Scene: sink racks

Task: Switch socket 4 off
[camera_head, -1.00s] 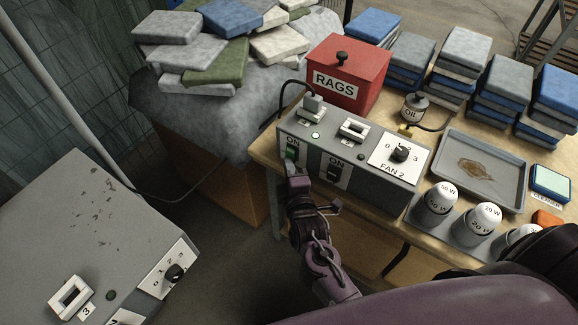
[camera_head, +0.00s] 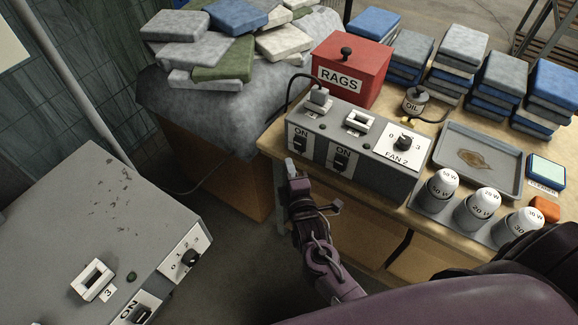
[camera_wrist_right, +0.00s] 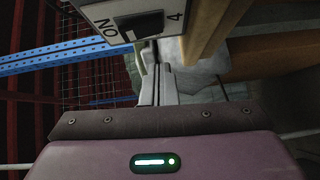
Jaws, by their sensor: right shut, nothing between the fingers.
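The grey socket box (camera_head: 385,172) stands at the table's front left edge. Its left socket, with a grey plug (camera_head: 319,96) in it, has a dark lamp (camera_head: 322,127) and a black rocker switch (camera_head: 299,143) under an ON label. In the right wrist view this switch (camera_wrist_right: 146,27) sits beside a label reading 4 (camera_wrist_right: 175,16). My right gripper (camera_head: 290,166) is shut and empty, just in front of and below the switch, apart from it. Its fingers also show in the wrist view (camera_wrist_right: 156,85). My left gripper is not in view.
On the same box are an empty socket (camera_head: 360,121), its black switch (camera_head: 341,160) and the FAN 2 knob (camera_head: 404,142). A red RAGS box (camera_head: 352,70) stands behind. Another grey box (camera_head: 85,230), with a socket marked 3, is at the left, across a floor gap.

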